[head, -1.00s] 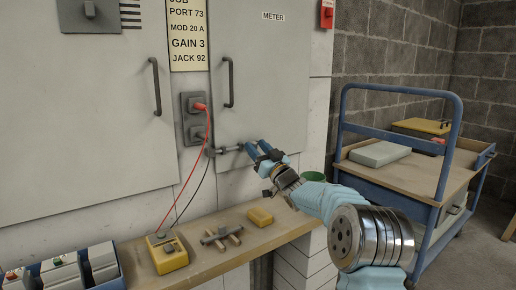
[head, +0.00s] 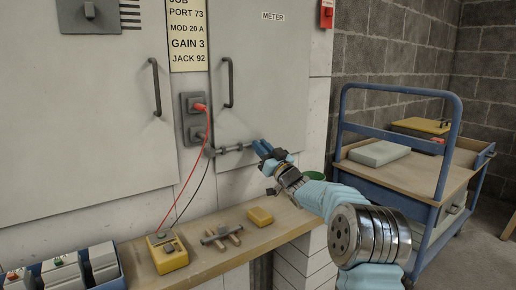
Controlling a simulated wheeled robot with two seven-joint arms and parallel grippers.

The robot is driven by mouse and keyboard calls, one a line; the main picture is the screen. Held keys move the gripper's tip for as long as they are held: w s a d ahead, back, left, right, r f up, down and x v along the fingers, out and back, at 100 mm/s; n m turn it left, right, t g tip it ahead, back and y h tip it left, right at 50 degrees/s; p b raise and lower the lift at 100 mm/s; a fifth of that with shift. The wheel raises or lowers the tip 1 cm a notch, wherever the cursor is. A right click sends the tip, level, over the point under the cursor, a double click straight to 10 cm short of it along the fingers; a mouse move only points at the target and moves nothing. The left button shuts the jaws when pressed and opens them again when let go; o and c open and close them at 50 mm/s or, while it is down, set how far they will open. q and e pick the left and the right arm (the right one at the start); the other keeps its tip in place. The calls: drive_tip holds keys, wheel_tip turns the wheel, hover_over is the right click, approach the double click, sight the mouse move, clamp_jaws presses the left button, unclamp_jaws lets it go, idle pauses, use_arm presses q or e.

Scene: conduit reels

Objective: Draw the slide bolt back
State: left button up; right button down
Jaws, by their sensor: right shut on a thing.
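The grey slide bolt (head: 231,149) lies level across the lower left of the METER door (head: 270,75), beside the dark socket plate. My right gripper (head: 260,149), with blue fingers, is at the bolt's right end and shut on it. The fingers hide the part they grip. The bolt's left end is close to the door's left edge; I cannot tell whether it still sits in its keeper. My left gripper is out of view.
A red lead (head: 190,178) runs from the socket plate (head: 195,127) to a yellow meter (head: 168,254) on the wooden shelf (head: 210,262). A yellow block (head: 260,216) and clamp-like tool (head: 221,235) lie there too. A blue trolley (head: 400,175) stands right.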

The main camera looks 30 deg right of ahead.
drive_tip(key=shift+d+r, duration=0.1)
drive_tip(key=shift+d, duration=0.8)
drive_tip(key=c, duration=1)
unclamp_jaws()
drive_tip(key=shift+c, duration=0.2)
drive_tip(key=shift+w, duration=0.1)
drive_tip(key=b+v, duration=0.1)
drive_tip(key=v, duration=1.3)
drive_tip(key=shift+b, duration=0.3)
drive_tip(key=shift+d, duration=0.1)
